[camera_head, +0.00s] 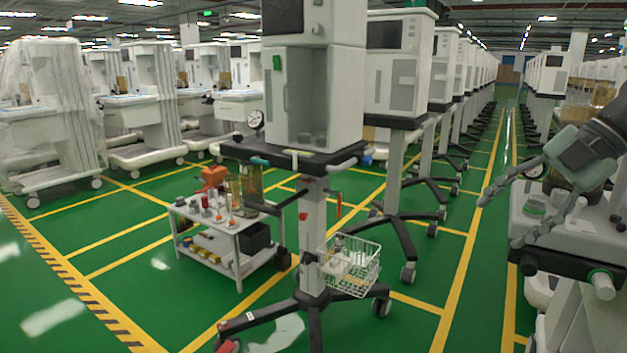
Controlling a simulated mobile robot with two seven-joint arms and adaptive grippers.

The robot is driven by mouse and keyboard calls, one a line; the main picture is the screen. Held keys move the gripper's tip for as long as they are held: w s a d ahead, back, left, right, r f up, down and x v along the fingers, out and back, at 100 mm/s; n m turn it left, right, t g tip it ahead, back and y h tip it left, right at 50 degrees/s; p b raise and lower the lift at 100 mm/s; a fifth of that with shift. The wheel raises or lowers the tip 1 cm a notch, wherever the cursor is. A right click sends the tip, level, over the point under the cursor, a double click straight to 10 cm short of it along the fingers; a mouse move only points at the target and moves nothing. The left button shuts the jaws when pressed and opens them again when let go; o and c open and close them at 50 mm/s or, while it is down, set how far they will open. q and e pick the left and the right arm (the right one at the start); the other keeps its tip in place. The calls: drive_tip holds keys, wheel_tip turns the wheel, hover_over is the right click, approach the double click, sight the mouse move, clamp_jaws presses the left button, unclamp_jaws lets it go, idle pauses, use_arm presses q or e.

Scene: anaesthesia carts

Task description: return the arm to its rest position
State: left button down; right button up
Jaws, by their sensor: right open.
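My right gripper (500,219) comes in from the right edge of the head view, with its grey fingers pointing left and spread apart. It is open, and no object shows between its fingertips. It appears in front of and above the white cart top (560,238) at the right, partly covering it; I cannot tell whether it touches anything there. My left gripper is not in view.
An anaesthesia cart (315,90) on a wheeled stand is at the centre, with a wire basket (350,265) on its post. A low white trolley (225,222) with tools and bottles stands beside it. Rows of carts fill the back. Green floor (120,260) is clear at the left.

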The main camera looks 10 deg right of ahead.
drive_tip(key=w+d+f+m+t+h+p, duration=0.1)
drive_tip(key=w+d+f+m+t, duration=0.1)
drive_tip(key=w+f+m+t, duration=0.5)
drive_tip(key=d+f+m+t+h+p, duration=0.1)
drive_tip(key=d+f+m+t+h, duration=0.25)
drive_tip(key=f, duration=0.75)
drive_tip(key=s+f+m+g+h, duration=0.2)
drive_tip(key=s+f+m+h, duration=0.45)
drive_tip(key=f, duration=0.85)
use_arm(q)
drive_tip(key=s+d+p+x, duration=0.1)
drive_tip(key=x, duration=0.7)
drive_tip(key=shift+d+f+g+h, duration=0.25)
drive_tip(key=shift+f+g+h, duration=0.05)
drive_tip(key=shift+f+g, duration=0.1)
use_arm(e)
drive_tip(key=s+a+f+m+g+y, duration=0.1)
drive_tip(key=s+a+f+m+g, duration=0.1)
drive_tip(key=s+a+f+g, duration=0.2)
drive_tip(key=s+a+f+m+g+y, duration=0.2)
drive_tip(key=s+a+f+g, duration=0.3)
drive_tip(key=s+a+f, duration=0.5)
drive_tip(key=s+a+m, duration=0.1)
drive_tip(key=s, duration=0.5)
drive_tip(key=shift+s+a, duration=0.2)
drive_tip(key=shift+s, duration=0.15)
drive_tip(key=shift+f, duration=0.1)
